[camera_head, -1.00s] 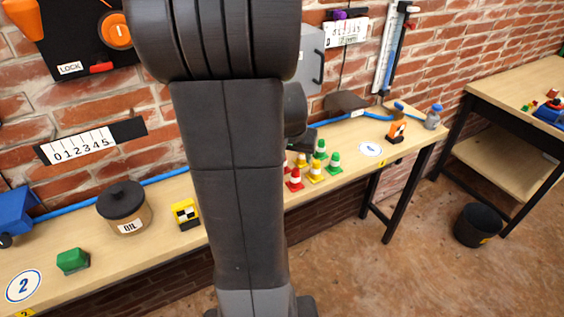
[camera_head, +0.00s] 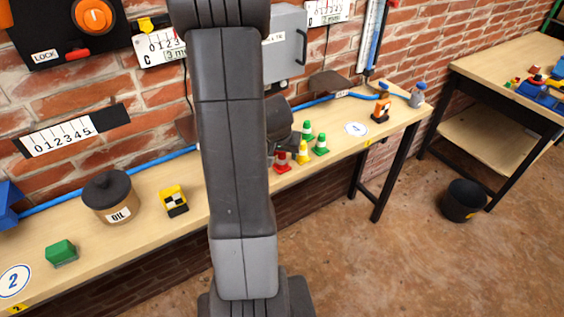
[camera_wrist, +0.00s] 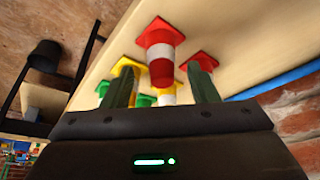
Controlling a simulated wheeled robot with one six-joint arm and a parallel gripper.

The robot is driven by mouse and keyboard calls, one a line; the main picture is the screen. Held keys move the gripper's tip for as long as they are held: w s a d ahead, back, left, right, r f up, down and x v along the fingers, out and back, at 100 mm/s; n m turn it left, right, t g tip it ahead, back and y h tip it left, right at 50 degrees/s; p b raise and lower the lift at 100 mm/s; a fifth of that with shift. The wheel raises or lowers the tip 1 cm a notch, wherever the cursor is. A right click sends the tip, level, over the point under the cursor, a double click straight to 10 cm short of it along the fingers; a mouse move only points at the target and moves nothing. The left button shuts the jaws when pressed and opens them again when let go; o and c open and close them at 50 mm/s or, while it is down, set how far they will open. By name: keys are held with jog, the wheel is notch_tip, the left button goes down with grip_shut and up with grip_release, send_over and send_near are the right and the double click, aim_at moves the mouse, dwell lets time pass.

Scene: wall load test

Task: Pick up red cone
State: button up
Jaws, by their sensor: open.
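Several small traffic cones stand in a tight group on the wooden workbench. A red cone with a white band (camera_head: 282,164) is at the front left of the group in the head view. In the wrist view one red cone (camera_wrist: 161,53) shows between the fingers, its narrow end towards my gripper (camera_wrist: 162,88). My gripper is open and empty, its fingers on either side of that cone's line; contact cannot be told. A second red cone (camera_wrist: 203,62) is just beyond the right finger. In the head view my gripper (camera_head: 282,140) is partly hidden by my arm.
A yellow cone (camera_head: 303,154) and green cones (camera_head: 320,146) crowd the red ones. The brick wall is close behind.

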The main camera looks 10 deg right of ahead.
aim_at(282, 156)
jog(key=shift+x, duration=1.55)
jog(key=shift+a, duration=0.1)
jog(key=c, duration=1)
